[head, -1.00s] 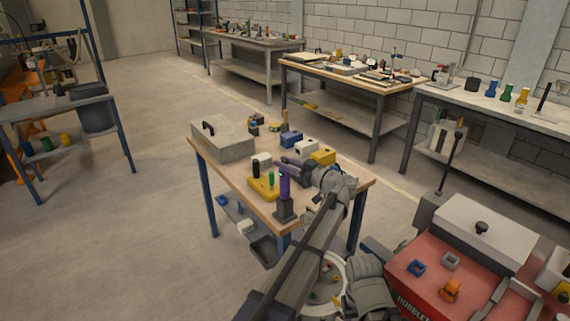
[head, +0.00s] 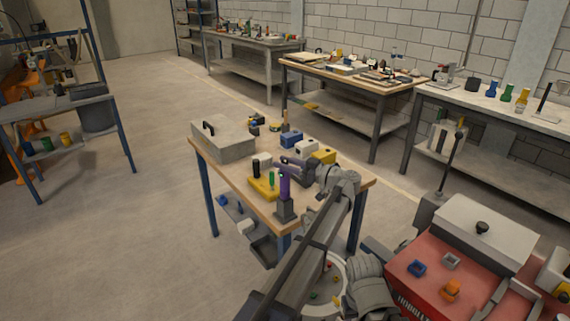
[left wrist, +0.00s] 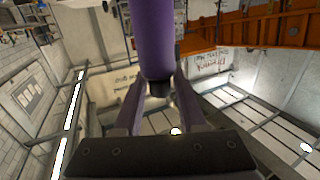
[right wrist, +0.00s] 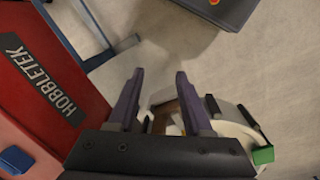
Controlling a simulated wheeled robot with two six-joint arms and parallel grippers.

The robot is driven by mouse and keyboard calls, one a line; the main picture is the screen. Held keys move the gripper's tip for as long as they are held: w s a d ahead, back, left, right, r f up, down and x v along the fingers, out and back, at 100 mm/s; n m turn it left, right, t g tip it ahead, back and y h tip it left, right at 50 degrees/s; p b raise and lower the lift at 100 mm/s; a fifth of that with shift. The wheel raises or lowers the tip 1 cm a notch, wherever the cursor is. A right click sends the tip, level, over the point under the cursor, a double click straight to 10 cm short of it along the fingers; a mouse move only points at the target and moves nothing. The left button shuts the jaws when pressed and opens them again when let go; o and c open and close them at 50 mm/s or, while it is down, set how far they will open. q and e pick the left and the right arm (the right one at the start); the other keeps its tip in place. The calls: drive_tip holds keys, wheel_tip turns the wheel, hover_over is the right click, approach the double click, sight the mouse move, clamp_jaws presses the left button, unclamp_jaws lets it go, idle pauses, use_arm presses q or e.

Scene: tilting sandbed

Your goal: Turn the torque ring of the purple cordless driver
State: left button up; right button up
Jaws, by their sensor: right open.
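The purple cordless driver (head: 285,187) stands upright in a dark base at the near edge of the wooden-topped table. My left gripper (head: 285,163) is at the driver's upper end, its fingers pointing left in the head view. In the left wrist view, the driver's purple body (left wrist: 155,42) comes down from the top and ends in a short dark part between the purple fingers (left wrist: 160,95). Whether the fingers touch it is not clear. My right gripper (right wrist: 160,90) is open and empty, over the floor beside the red case. The torque ring is too small to make out.
A yellow tray (head: 260,189) lies just left of the driver. A grey lidded box (head: 222,142) and several small blocks stand behind. The red HOBBLETEK case (head: 428,280) is at the lower right, and also fills the left of the right wrist view (right wrist: 40,90).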

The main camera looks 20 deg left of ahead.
use_arm(q)
drive_tip(key=o, duration=0.3)
drive_tip(key=v, duration=0.7)
drive_tip(key=shift+d, duration=0.35)
